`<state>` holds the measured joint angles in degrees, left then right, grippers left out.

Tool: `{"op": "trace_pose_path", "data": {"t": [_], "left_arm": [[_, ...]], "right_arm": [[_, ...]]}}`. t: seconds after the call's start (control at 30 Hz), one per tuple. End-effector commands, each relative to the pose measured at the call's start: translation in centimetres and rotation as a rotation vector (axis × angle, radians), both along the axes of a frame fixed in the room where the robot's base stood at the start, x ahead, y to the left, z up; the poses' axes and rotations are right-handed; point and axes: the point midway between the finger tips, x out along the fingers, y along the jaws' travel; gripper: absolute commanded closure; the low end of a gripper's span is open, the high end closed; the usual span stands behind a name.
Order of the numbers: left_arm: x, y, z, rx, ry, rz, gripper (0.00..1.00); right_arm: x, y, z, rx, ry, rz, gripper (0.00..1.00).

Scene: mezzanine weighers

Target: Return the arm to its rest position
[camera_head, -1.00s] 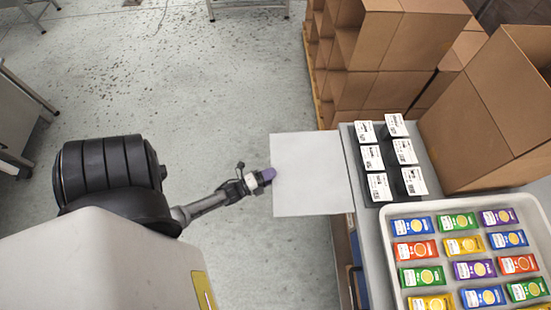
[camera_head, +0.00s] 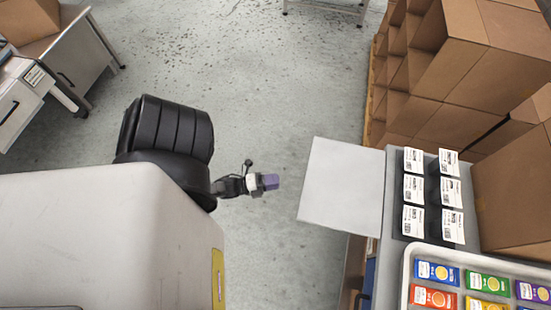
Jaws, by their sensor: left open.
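My left gripper (camera_head: 270,182), with purple-tinted fingertips, is in the camera_head view near the picture's middle, over the bare floor. It is open, and nothing shows in it. A gap of floor lies between it and the white panel (camera_head: 343,186) to its right. Most of the left forearm is hidden behind my own body. My right gripper is not in view.
The panel adjoins a grey table bearing labelled black holders (camera_head: 413,189) and a white tray (camera_head: 406,284) of colourful packets. Cardboard boxes (camera_head: 450,50) stand at the upper right. A cabinet (camera_head: 75,55) stands at the upper left. The floor (camera_head: 230,70) between is clear.

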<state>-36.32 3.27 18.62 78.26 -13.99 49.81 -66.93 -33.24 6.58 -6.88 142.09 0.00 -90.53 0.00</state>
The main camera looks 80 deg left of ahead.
Motion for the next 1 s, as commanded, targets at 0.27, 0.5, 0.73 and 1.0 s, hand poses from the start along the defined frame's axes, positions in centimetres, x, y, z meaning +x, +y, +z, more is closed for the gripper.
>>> {"op": "trace_pose_path", "data": {"t": [0.27, 0.5, 0.73, 1.0], "left_arm": [[0.0, 0.0, 0.0, 0.000, 0.000, 0.000, 0.55], [0.0, 0.0, 0.0, -0.002, 0.000, 0.000, 0.55], [-0.1, 0.7, -1.6, -0.178, 0.089, 0.050, 0.55], [-2.1, 3.9, -7.9, -0.543, 0.467, 0.405, 0.55]], "right_arm": [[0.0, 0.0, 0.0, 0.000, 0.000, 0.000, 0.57], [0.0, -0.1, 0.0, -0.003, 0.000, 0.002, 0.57], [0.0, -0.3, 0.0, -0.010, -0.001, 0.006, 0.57], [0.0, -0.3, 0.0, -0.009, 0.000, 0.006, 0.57]]}}
